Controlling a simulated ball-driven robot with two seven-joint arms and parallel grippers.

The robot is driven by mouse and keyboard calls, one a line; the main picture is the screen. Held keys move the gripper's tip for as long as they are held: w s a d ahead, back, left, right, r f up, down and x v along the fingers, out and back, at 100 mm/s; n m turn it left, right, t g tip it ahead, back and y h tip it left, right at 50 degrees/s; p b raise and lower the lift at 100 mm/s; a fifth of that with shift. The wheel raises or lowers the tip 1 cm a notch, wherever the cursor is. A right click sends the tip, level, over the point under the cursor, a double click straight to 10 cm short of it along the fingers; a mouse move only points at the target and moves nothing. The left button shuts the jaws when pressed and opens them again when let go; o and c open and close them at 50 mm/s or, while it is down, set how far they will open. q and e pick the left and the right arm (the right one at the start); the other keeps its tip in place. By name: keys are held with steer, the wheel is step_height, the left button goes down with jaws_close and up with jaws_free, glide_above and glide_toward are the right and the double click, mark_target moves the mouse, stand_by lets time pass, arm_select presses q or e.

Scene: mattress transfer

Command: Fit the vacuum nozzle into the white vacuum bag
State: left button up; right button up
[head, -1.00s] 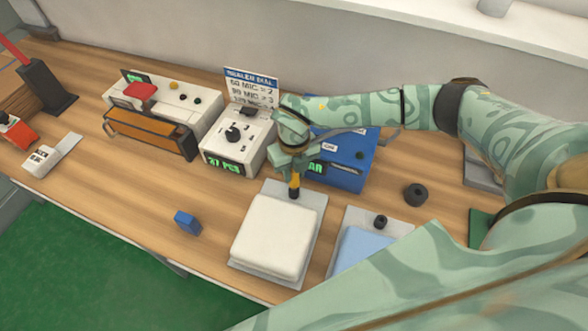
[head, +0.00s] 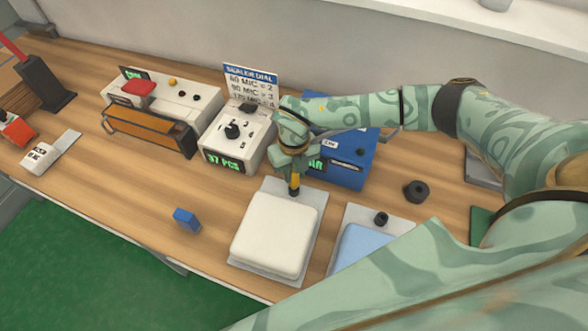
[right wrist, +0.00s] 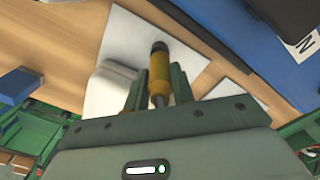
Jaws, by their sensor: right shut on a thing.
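The white vacuum bag (head: 272,238) lies as a puffy square with a flat grey-white border on the front middle of the table. My right gripper (head: 293,174) is shut on the yellow vacuum nozzle (head: 294,185), just over the bag's far edge. In the right wrist view the nozzle (right wrist: 160,76) stands between the two fingers (right wrist: 157,92), its black tip pointing at the bag's flat border (right wrist: 125,40). The bag's puffy part (right wrist: 108,90) shows beside it. I cannot tell whether the tip is inside the bag's opening. My left gripper is out of view.
A blue machine (head: 340,165) stands close behind my right gripper, with a white dial box (head: 235,140) left of it. A blue bag (head: 362,248) with a black cap lies at right. A small blue block (head: 187,220) and a black ring (head: 416,192) sit nearby.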

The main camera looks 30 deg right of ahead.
steer(key=shift+f+b, duration=0.3)
steer(key=shift+f, duration=0.35)
steer(key=o, duration=1.1)
step_height(320, 180, up, 16)
steer(key=shift+r+p, duration=0.2)
steer(key=shift+p, duration=0.75)
